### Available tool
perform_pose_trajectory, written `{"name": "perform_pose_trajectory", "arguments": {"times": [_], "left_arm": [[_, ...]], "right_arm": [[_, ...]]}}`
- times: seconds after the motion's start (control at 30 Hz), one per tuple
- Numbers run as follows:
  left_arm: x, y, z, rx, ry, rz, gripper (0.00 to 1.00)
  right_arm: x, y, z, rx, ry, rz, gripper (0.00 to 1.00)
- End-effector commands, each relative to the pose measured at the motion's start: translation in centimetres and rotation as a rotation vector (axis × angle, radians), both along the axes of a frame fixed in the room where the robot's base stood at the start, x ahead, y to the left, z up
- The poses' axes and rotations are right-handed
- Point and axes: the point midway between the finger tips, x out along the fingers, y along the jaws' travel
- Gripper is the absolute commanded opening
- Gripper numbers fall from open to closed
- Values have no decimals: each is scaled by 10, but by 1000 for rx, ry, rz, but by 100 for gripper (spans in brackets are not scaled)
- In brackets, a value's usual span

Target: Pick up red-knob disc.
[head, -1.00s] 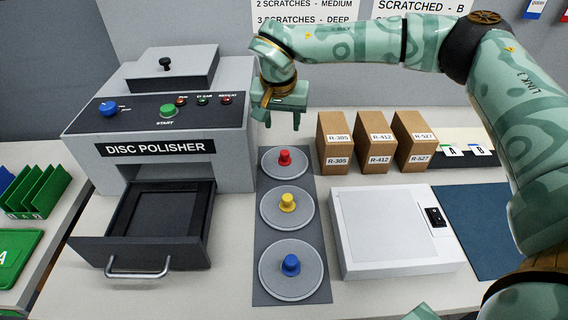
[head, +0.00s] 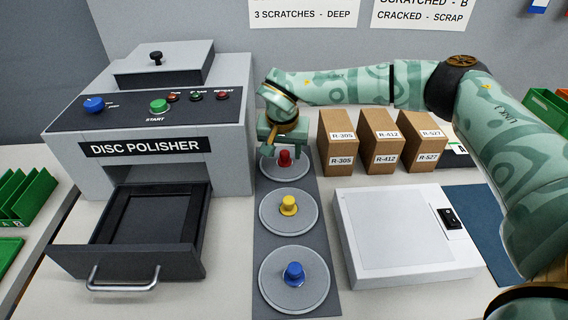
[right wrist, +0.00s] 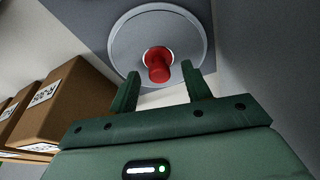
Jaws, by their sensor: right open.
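The red-knob disc (head: 286,173) is a flat grey disc with a red knob (head: 285,157) at its centre. It lies at the far end of a dark grey mat (head: 266,238). My right gripper (head: 284,152) is over it, open, pointing down with its fingers around the knob's place in the picture. In the right wrist view the red knob (right wrist: 158,66) shows between the two fingertips (right wrist: 160,72), with the disc (right wrist: 185,30) beyond. I cannot tell whether the fingers touch the knob. My left gripper is out of view.
Yellow-knob (head: 289,222) and blue-knob (head: 294,292) discs lie nearer on the mat. The disc polisher (head: 225,145), with its drawer (head: 190,250) pulled out, stands left. Brown boxes (head: 378,150) and a white device (head: 395,240) stand right.

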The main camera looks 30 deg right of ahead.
Motion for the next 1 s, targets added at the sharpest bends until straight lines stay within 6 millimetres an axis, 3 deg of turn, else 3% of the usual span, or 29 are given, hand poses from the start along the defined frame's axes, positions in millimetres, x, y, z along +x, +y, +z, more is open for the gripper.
{"name": "perform_pose_trajectory", "arguments": {"times": [0.03, 0.17, 0.2, 0.47, 0.67, 0.87, 1.0], "left_arm": [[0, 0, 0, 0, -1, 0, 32], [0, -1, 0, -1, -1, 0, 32], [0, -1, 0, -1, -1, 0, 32], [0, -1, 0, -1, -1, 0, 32], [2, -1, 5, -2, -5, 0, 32], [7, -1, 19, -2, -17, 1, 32], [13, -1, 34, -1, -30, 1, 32]], "right_arm": [[0, 0, 1, 0, 0, 0, 40], [0, 0, 1, 0, 0, 0, 4], [0, 0, 0, 0, 0, 0, 0], [0, 0, 1, -1, 1, 0, 0], [0, 0, 14, 0, -1, -1, 0], [0, 0, 58, 0, -6, -1, 0], [0, 0, 107, 0, -9, -2, 0]]}}
